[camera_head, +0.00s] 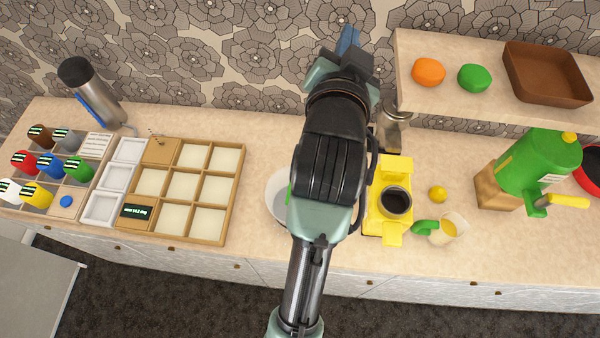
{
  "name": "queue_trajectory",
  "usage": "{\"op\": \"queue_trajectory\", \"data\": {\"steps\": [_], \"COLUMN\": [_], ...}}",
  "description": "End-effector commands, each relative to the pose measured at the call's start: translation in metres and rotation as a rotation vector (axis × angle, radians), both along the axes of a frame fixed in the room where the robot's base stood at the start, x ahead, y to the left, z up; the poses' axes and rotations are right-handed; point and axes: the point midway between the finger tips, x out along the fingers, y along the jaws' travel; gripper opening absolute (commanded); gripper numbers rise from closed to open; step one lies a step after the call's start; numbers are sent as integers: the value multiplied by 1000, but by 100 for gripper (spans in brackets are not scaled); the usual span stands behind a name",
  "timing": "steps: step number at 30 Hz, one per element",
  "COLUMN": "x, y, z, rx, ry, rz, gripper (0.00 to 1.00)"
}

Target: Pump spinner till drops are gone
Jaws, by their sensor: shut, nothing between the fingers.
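My arm reaches up the middle of the head view, and my gripper (348,42) is at its far end, near the patterned wall. The gripper is shut and holds nothing that I can see. A round white bowl-like thing (277,207) on the counter, with a bit of green at its edge, is mostly hidden behind my arm. It may be the spinner, but I cannot tell. My gripper is well apart from it in the picture. No pump knob or drops can be made out.
A wooden compartment tray (243,165) and coloured bottles (50,165) stand left, with a steel flask (92,90) behind. A yellow machine (394,170), lemon (438,194), glass cup (449,230) and green jug-like container (537,160) are right. A raised shelf (440,48) juts beside my gripper.

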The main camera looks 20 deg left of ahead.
Motion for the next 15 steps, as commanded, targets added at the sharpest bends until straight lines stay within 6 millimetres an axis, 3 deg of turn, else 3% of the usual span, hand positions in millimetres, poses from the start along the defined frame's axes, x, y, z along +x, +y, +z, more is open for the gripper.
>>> {"op": "queue_trajectory", "data": {"steps": [3, 9, 15], "x": [-10, -43, -78], "y": [16, 34, 41], "z": [-57, -146, -205], "rx": [37, 86, 113], "ry": [173, 435, 616], "rz": [22, 31, 21], "gripper": [0, 0, 0]}}
